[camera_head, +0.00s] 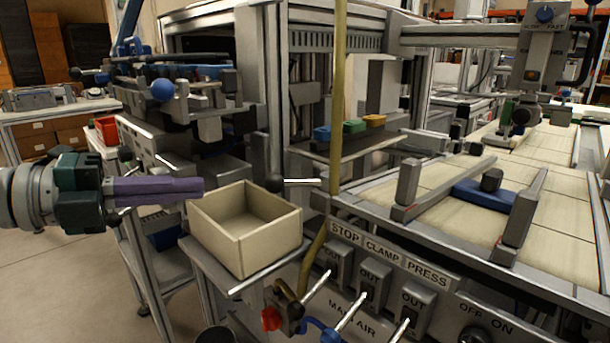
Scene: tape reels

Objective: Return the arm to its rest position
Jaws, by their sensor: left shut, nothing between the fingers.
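My left gripper (200,188) comes in from the left edge, with a green and grey body and purple fingers pointing right. Its fingers are together and nothing shows between them. The fingertips are near the left rim of an open cream box (240,243), apart from it as far as I can tell. The box looks empty and stands on a small metal shelf (197,262). My right gripper is not in view.
To the right is a machine bench with a panel marked STOP, CLAMP and PRESS (385,262) and several levers sticking out. A yellow hose (338,110) hangs behind the box. A lever with a blue knob (162,90) stands above the gripper. Open floor (60,275) lies lower left.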

